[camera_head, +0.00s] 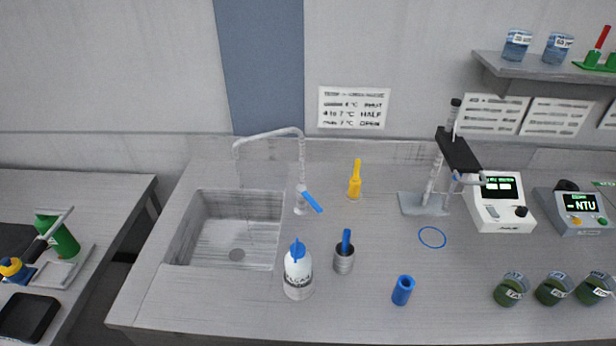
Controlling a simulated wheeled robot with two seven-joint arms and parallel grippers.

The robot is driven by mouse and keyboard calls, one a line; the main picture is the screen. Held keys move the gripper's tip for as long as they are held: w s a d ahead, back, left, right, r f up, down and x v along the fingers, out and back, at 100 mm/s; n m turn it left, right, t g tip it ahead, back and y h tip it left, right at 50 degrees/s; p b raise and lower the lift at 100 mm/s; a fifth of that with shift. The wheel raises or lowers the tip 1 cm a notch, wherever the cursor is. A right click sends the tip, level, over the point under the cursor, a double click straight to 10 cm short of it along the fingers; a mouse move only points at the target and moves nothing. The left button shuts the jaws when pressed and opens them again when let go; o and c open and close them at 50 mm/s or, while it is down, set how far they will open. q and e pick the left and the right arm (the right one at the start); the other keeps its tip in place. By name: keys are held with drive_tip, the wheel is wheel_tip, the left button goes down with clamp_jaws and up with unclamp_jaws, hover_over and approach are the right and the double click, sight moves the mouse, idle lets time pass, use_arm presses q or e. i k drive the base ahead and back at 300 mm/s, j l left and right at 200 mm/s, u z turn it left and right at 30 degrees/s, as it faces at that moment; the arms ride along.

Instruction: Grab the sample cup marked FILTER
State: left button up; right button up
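No cup label can be read clearly as FILTER. Two clear cups with bluish contents and white labels, a left shelf cup (517,44) and a right shelf cup (557,48), stand on the wall shelf at the upper right. Three cups with dark green contents and white labels stand at the lower right of the counter: a left green cup (510,290), a middle green cup (554,290) and a right green cup (596,288). The labels on these start with what looks like T. Neither of my grippers is in view.
A sink (230,230) with a faucet (300,170) is at the left. A white bottle (298,275), a grey holder (344,262) and a blue cylinder (402,290) stand along the front. A stand (425,204) and two meters (499,205) (577,212) are behind. The counter's middle is mostly clear.

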sight(553, 290)
drive_tip(key=z, duration=1.7)
